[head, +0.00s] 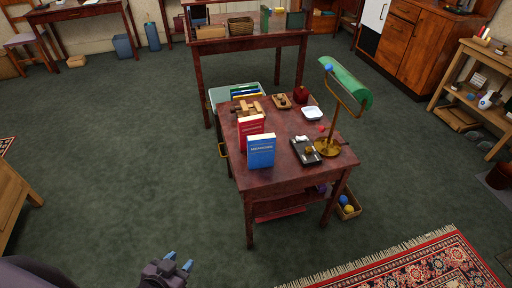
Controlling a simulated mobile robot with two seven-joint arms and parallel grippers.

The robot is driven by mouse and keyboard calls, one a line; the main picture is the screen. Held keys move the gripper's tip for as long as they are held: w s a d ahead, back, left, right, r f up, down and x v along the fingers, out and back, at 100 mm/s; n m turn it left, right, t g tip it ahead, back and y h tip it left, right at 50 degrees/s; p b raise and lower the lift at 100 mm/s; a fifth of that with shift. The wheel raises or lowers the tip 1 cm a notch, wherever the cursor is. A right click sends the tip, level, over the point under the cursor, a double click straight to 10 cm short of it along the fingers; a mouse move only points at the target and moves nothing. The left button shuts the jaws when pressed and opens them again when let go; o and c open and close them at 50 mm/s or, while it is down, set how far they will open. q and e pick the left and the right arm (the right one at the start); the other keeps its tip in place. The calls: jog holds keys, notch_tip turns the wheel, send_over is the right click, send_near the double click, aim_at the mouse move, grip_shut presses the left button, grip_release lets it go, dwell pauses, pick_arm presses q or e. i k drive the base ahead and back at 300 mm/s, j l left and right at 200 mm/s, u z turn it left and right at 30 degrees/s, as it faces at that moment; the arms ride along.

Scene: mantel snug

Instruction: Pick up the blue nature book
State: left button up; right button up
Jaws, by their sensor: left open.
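A blue book (261,151) stands upright at the near left end of the dark red wooden table (285,185), its cover facing me. Its cover lettering is too small to read surely. A red book (251,131) stands upright just behind it and to the left. My left gripper (179,263) is low at the bottom of the head view, open and empty, well short of the table and to the left of the blue book. My right gripper does not show.
A green-shaded brass lamp (328,147), a black tray (305,152) and a white dish (312,113) share the tabletop. A box with balls (347,207) sits on the floor at right. A patterned rug (420,268) lies at bottom right. Dark green carpet left of the table is clear.

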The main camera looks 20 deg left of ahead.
aim_at(261, 148)
jog(key=i+j+z, duration=0.3)
jog(key=j, duration=1.3)
jog(key=j+z, duration=0.3)
jog(key=j, duration=1.3)
jog(key=k+j+z, duration=0.1)
jog(key=j+z, duration=0.15)
jog(key=j, duration=1.4)
